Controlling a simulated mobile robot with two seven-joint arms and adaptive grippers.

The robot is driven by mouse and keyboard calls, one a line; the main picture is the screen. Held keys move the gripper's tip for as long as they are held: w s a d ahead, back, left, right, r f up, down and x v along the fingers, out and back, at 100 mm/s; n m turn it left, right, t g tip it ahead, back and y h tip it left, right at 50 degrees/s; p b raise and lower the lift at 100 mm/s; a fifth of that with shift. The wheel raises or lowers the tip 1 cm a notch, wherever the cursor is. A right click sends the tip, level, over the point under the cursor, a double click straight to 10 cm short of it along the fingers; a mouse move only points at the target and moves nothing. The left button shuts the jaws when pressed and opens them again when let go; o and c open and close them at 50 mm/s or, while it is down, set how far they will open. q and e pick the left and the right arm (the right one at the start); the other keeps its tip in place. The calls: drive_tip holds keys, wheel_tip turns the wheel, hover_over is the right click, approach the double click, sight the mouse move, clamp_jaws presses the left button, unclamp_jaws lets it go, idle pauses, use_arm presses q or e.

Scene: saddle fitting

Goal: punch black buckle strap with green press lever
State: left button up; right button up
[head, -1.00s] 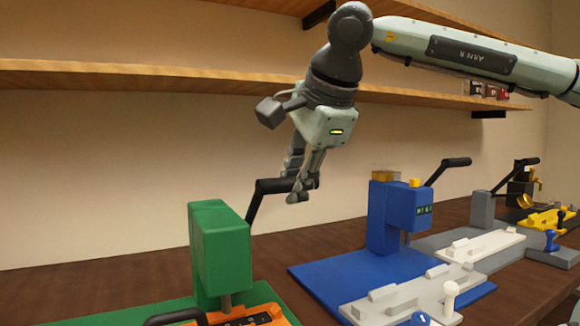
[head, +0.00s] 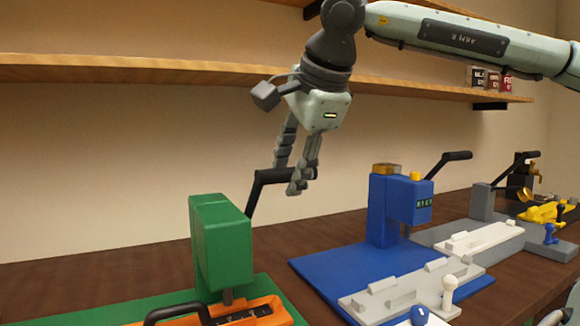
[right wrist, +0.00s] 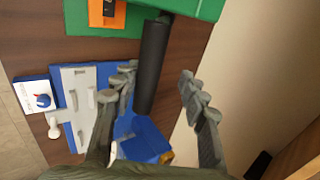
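The green press (head: 222,245) stands at the front left, its black lever (head: 257,200) raised with the handle pointing right. My right gripper (head: 287,182) is open at the lever handle, fingers pointing down. In the right wrist view the black handle (right wrist: 153,65) runs between the two spread fingers of the right gripper (right wrist: 158,80), with a gap visible on each side. A black strap piece with holes (head: 235,317) lies in the orange holder (head: 270,311) under the press; its buckle end is not clear. My left gripper is out of view.
A blue press (head: 385,212) with a lever stands to the right, with pale fixtures (head: 395,291) before it. Grey and yellow stations stand farther right. A wooden shelf (head: 150,73) runs along the wall behind my right arm. Bare table shows between the green and blue presses.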

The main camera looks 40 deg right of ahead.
drive_tip(key=shift+s+f, duration=0.1)
drive_tip(key=v, duration=0.6)
idle(0.6)
drive_tip(key=shift+f, duration=0.15)
idle(0.4)
